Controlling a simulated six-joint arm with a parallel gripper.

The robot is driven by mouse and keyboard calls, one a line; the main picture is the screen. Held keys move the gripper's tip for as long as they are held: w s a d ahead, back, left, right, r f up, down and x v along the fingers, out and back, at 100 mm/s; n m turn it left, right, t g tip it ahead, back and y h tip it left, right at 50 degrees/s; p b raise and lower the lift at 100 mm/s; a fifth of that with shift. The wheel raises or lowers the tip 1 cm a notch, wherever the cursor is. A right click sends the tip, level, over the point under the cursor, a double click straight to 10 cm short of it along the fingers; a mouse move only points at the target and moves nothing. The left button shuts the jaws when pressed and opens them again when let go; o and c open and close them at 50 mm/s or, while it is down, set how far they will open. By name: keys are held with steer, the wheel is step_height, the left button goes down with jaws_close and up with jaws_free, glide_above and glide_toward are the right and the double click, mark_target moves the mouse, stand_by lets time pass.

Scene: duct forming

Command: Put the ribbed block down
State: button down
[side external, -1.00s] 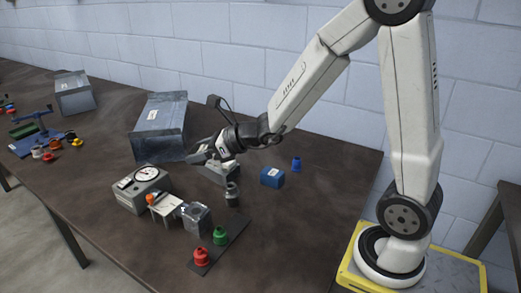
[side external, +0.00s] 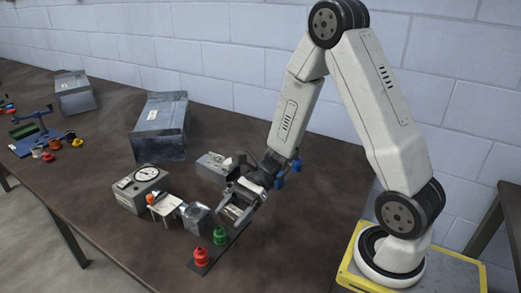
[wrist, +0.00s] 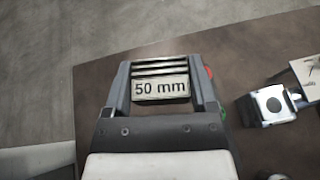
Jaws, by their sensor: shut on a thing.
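My gripper (side external: 236,212) is shut on the ribbed block (wrist: 160,88), which has a "50 mm" label and dark ridges along one side. In the wrist view the block sits between the two jaws (wrist: 165,85). In the side view the jaws partly cover the block, and it is beside the dark strip that carries a green knob (side external: 220,236) and a red knob (side external: 200,257). I cannot tell whether the block touches the table.
The table's front right is bare.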

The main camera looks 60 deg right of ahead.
steer(key=s+d+f+n+g+h, duration=0.3)
steer(key=s+d+n+g+h, duration=0.1)
steer(key=s+n+g, duration=0.35)
steer(key=s+d+f+n+g+h, duration=0.25)
steer(key=s+d+n+g, duration=0.25)
steer(key=s+n+g, duration=0.3)
steer(key=s+d+n+h, duration=0.5)
steer(key=d+n+h, duration=0.4)
steer(key=d+h, duration=0.35)
steer(key=w+d+n+t+h, duration=0.8)
steer(key=n+t, duration=0.2)
steer(key=n, duration=0.1)
steer(key=w+a+f+n+t+y, duration=0.1)
steer(key=w+n+t, duration=0.6)
steer(key=t, duration=0.1)
steer(key=shift+a, duration=0.25)
steer(key=shift+f+t, duration=0.2)
steer(key=shift+t, duration=0.05)
steer(key=shift+f, duration=1.8)
